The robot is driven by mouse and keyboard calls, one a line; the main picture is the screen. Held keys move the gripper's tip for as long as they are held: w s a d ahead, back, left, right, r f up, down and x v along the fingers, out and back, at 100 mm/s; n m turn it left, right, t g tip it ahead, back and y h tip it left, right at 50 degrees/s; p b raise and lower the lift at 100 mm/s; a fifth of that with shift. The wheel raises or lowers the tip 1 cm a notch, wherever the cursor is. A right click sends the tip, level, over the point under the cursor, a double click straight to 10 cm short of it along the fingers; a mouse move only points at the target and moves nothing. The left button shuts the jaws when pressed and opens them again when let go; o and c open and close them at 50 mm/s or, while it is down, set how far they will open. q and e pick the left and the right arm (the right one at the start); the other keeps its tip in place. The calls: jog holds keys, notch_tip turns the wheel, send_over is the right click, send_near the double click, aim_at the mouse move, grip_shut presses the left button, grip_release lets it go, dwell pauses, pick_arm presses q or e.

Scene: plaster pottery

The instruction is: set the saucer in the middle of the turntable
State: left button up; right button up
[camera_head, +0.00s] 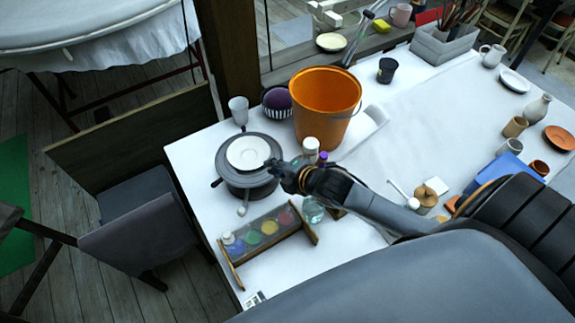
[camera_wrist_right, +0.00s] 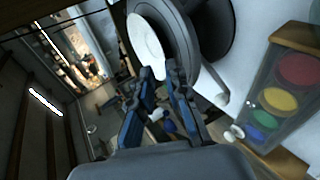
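The white saucer (camera_head: 248,152) is over the dark grey turntable (camera_head: 232,179) on the left part of the white table. Seen from above, it looks roughly centred. In the right wrist view the saucer (camera_wrist_right: 146,38) looks slightly raised off the turntable disc (camera_wrist_right: 187,45), though the contact is hard to see. My right gripper (camera_head: 272,166) is at the saucer's right edge; in the wrist view its fingers (camera_wrist_right: 160,73) are close together with the rim between them. My left gripper is not in view.
A paint rack (camera_head: 262,233) is in front. Bottles (camera_head: 310,147) stand close to my right gripper. The table's left edge is near the turntable.

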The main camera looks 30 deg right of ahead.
jog(key=v, duration=0.7)
jog(key=shift+b, duration=0.3)
jog(key=shift+w, duration=0.1)
